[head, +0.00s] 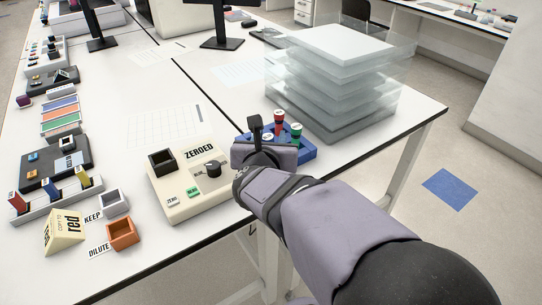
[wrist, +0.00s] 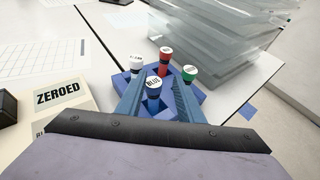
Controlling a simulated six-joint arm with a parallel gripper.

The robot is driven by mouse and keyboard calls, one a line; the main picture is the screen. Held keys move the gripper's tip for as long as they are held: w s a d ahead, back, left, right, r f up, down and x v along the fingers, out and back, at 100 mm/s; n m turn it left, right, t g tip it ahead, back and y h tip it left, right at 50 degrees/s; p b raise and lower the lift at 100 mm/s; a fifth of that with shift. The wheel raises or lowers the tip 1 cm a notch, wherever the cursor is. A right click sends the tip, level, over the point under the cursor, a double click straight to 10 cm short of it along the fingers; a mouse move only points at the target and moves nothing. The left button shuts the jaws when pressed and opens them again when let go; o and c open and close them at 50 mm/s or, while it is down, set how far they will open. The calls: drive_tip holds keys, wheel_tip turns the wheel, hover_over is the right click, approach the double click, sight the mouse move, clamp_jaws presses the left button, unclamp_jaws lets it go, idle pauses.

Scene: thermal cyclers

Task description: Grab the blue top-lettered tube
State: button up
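The blue tube (wrist: 153,104) stands upright in a blue rack (wrist: 205,97), its white round top lettered "BLUE" facing up in the wrist view. My gripper (wrist: 156,86) is open, with one finger on each side of this tube and gaps visible between fingers and tube. In the head view my gripper (head: 256,132) is over the near left part of the rack (head: 309,153), and I cannot make out the blue tube there.
A stack of clear trays (head: 335,85) stands right behind the rack. A cream device marked "ZEROED" (head: 190,180) is to the left. Farther left are a keep box (head: 114,204), an orange dilute box (head: 122,235) and a lettered wedge (head: 64,232). The table edge is close in front.

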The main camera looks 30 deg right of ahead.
sight(272, 135)
drive_tip(key=shift+s+a+f, duration=0.15)
drive_tip(key=shift+s+f, duration=0.05)
drive_tip(key=shift+f, duration=0.3)
drive_tip(key=shift+s+a+f, duration=0.15)
drive_tip(key=shift+f, duration=0.35)
drive_tip(key=w+d+f+b, duration=0.1)
drive_tip(key=b, duration=0.1)
drive_tip(key=shift+w+f+b, duration=0.1)
drive_tip(key=shift+f+b, duration=0.05)
drive_tip(key=shift+b, duration=0.15)
drive_tip(key=shift+w+d, duration=0.25)
drive_tip(key=b+x, duration=0.1)
drive_tip(key=x, duration=0.4)
drive_tip(key=shift+w+d+b, duration=0.1)
drive_tip(key=shift+w+b, duration=0.05)
drive_tip(key=shift+b, duration=0.2)
drive_tip(key=shift+w+r, duration=0.1)
drive_tip(key=shift+r, duration=0.1)
drive_tip(key=c, duration=0.8)
drive_tip(key=shift+r, duration=0.2)
